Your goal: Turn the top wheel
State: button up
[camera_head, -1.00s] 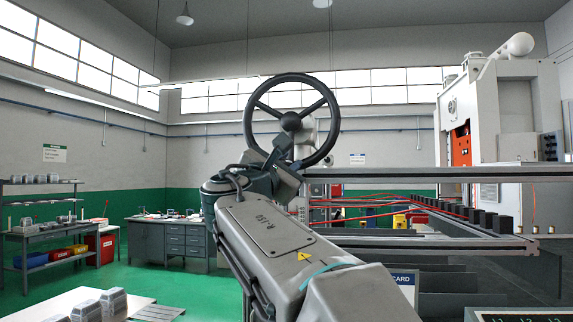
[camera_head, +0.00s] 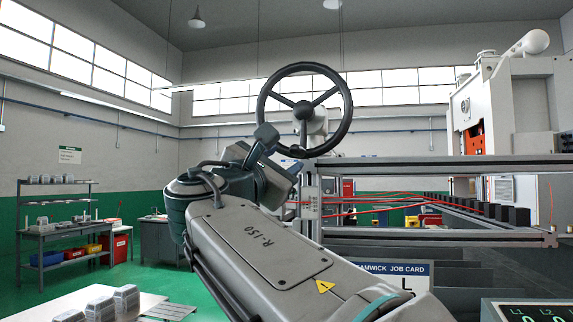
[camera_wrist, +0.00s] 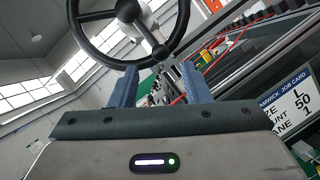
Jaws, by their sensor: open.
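The top wheel is a dark three-spoked handwheel (camera_head: 340,121) with a round hub, standing upright above the machine frame in the head view. It also shows at the top of the wrist view (camera_wrist: 181,30), partly cut off by the frame edge. My gripper (camera_wrist: 158,80) shows in the wrist view with two blue-grey fingers apart and nothing between them. The fingertips appear just below the lower rim of the wheel; I cannot tell whether they touch it. In the head view my arm hides the fingers.
A machine frame with grey rails (camera_head: 450,165) and red lines runs right of the wheel. A job card (camera_head: 395,272) hangs below it. A white table (camera_head: 75,305) with grey parts stands at the lower left, and shelving (camera_head: 62,225) stands behind. Open floor lies between.

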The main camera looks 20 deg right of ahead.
jog(key=b+v, duration=0.1)
jog(key=v, duration=0.4)
dwell(0.3)
jog(key=d+f+m+g+y, duration=0.2)
jog(key=f+m+y, duration=0.15)
jog(key=f, duration=0.95)
jog(key=d+f+m+g+y, duration=0.1)
jog(key=f+m+g+y, duration=0.2)
jog(key=f, duration=1)
jog(key=s+a+f+m+g+y, duration=0.1)
jog(key=s+a+f+m+y, duration=0.1)
jog(key=f, duration=0.7)
jog(key=s+a+f+m+g+y, duration=0.2)
jog(key=s+a+f+m+y, duration=0.1)
jog(key=s+f+m+y, duration=0.2)
jog(key=s+a+f+m+g+y, duration=0.2)
jog(key=s+f+m, duration=0.3)
jog(key=f, duration=0.7)
jog(key=shift+s+a+f+y, duration=0.3)
jog(key=shift+s+a+y, duration=0.1)
jog(key=shift+s+y, duration=0.4)
